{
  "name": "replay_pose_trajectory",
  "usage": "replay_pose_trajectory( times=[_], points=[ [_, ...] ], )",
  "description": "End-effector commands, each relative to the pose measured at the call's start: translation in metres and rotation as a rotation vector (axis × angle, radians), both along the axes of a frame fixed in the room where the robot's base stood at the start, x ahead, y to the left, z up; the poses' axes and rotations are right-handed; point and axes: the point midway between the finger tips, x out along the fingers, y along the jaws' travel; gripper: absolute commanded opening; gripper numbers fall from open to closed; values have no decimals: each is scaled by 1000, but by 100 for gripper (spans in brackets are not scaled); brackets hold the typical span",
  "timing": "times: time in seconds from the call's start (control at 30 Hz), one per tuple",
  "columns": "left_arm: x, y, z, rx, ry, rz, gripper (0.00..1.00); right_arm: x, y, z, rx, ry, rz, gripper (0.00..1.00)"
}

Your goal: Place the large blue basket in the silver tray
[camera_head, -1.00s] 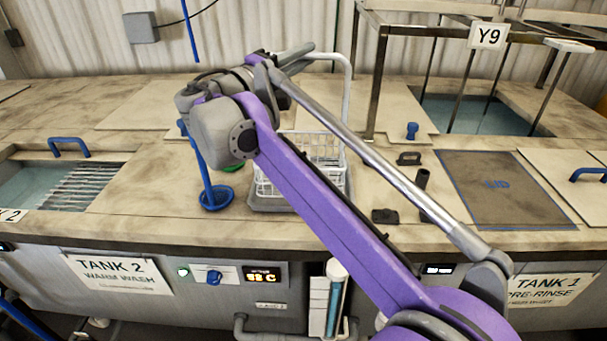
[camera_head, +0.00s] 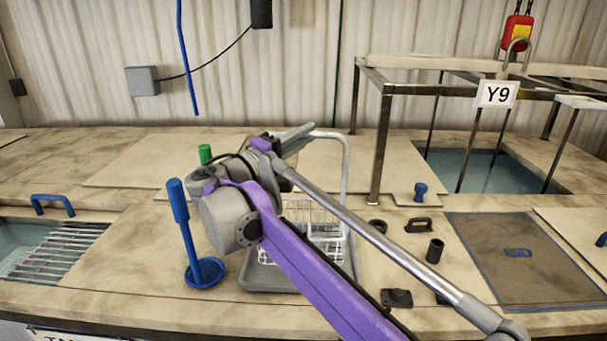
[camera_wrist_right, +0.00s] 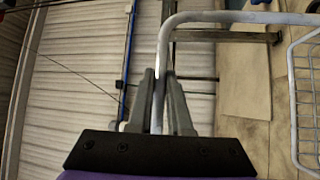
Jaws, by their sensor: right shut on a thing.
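A white wire basket (camera_head: 346,180) with a tall looped handle stands in the grey metal tray (camera_head: 258,279), partly hidden behind my right arm. My right gripper (camera_head: 297,135) is at the top of this handle. In the right wrist view, the fingers (camera_wrist_right: 161,88) are shut on the handle's pale bar (camera_wrist_right: 164,50), and the basket's wire side (camera_wrist_right: 295,95) shows at the right edge. I see no blue wire basket. A blue round dish with a tall upright handle (camera_head: 205,273) stands just left of the tray. My left gripper is not in view.
A green handle (camera_head: 205,154) stands behind my arm. Black fittings (camera_head: 397,298) and a lid panel (camera_head: 515,255) lie right of the tray. A metal frame (camera_head: 380,150) marked Y9 surrounds an open tank behind. A red hoist hook (camera_head: 517,32) hangs above it.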

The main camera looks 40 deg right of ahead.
Motion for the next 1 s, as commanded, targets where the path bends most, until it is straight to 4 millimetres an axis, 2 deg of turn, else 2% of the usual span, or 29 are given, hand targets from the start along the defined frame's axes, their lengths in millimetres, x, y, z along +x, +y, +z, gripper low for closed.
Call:
replay_pose_trajectory(
  times=[0.4,0.83,0.87,1.0],
  points=[
    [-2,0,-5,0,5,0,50,0,0,-44,-3,-1,0,0],
    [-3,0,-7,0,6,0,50,0,0,-50,-2,-1,0,0],
    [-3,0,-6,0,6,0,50,0,0,-50,0,-1,0,22],
    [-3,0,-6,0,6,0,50,0,0,-50,0,-1,0,47]
  ],
)
